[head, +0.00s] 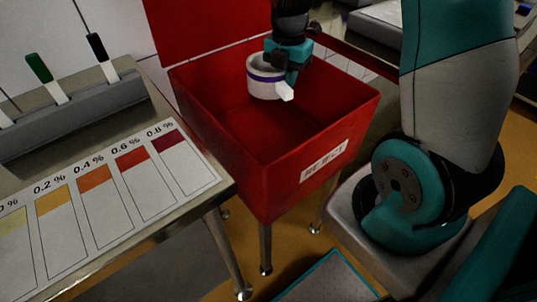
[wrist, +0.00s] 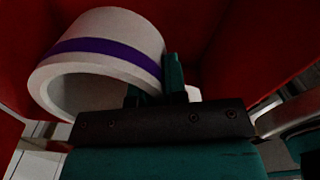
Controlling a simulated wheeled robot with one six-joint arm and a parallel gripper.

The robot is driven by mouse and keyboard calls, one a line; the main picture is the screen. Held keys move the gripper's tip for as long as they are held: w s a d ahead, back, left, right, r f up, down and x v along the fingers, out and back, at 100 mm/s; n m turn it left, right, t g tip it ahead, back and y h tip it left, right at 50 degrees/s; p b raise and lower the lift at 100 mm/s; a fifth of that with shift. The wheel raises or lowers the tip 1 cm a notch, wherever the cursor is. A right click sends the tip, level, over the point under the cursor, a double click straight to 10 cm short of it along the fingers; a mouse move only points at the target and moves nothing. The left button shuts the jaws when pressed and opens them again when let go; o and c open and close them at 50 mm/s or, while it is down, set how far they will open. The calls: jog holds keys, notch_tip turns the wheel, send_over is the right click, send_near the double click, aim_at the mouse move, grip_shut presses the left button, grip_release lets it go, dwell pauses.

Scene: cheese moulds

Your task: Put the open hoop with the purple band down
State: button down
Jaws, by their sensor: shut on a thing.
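The open hoop with the purple band (head: 264,82) is a white ring with a purple stripe around it and a short white handle or tab at its lower right. It also shows large in the wrist view (wrist: 105,38). My gripper (head: 290,77) is shut on the hoop at its right side and holds it in the air, over the opening of the red REJECT bin (head: 240,185). In the wrist view my gripper (wrist: 155,85) has its teal fingers at the hoop's lower right edge. The contact itself is partly hidden.
The red bin stands on metal legs with its lid (head: 200,25) raised at the back. A bench at the left bears a percentage colour chart (head: 90,215). Behind it is a grey rack (head: 60,115) with green and black handled tools. A teal-edged panel (head: 330,280) is low in front.

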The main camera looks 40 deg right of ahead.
jog(key=n, duration=0.2)
jog(key=b, duration=0.6)
send_near(285, 148)
notch_tip(285, 148, down, 6)
jog(key=shift+r, duration=0.25)
jog(key=c, duration=1.6)
grip_release()
jog(key=shift+f, duration=0.1)
jog(key=o, duration=0.4)
jog(key=shift+o, duration=0.2)
